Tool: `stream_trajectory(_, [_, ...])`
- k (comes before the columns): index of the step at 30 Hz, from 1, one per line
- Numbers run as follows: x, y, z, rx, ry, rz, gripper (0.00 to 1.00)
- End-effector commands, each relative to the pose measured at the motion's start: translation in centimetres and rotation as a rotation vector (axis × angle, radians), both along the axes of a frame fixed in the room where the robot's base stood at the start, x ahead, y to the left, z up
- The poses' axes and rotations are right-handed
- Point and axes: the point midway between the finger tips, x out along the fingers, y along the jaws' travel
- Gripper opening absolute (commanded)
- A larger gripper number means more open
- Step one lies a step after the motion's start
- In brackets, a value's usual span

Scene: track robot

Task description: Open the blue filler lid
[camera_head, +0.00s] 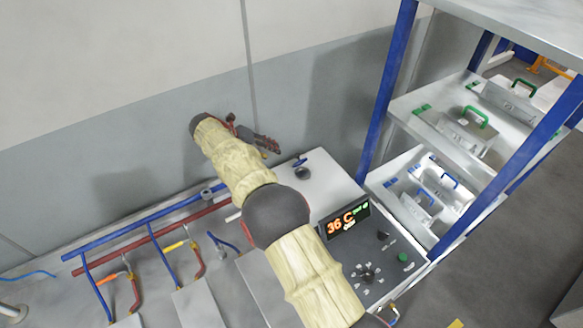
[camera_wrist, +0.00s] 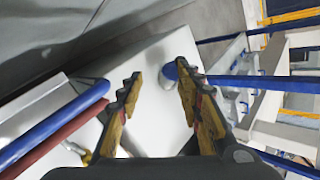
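The blue filler lid (camera_head: 299,162) is small and sits at a dark round filler neck on top of the white cabinet (camera_head: 325,190). In the wrist view the blue lid (camera_wrist: 170,71) shows just left of the right finger's tip, on a pale round neck. I cannot tell whether the lid is raised or closed. My gripper (camera_wrist: 158,73) is open, with its two fingers spread and nothing between them but the cabinet top beyond. In the head view my gripper (camera_head: 268,143) is above and left of the lid, near the wall. Contact between finger and lid cannot be told.
Blue and red pipes (camera_head: 150,228) with valves run along the wall at left. The cabinet front has a lit display (camera_head: 345,220) and knobs. A blue-framed shelf (camera_head: 385,95) with white cases (camera_head: 455,125) stands at right. A grey wall is close behind my gripper.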

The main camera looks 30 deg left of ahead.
Motion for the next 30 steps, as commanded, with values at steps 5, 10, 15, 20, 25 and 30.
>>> stream_trajectory(5, [-0.4,-0.2,-2.1,0.17,-0.133,-0.183,0.36])
stream_trajectory(10, [-0.5,-0.7,-2.4,0.388,-0.279,-0.408,0.36])
stream_trajectory(15, [-0.6,-1.2,-2.7,0.614,-0.415,-0.629,0.36])
stream_trajectory(20, [-0.6,-1.6,-2.7,0.838,-0.536,-0.832,0.36])
stream_trajectory(25, [-0.5,-2.1,-2.7,1.083,-0.657,-1.041,0.36])
stream_trajectory(30, [-0.3,-2.6,-2.3,1.338,-0.767,-1.247,0.36])
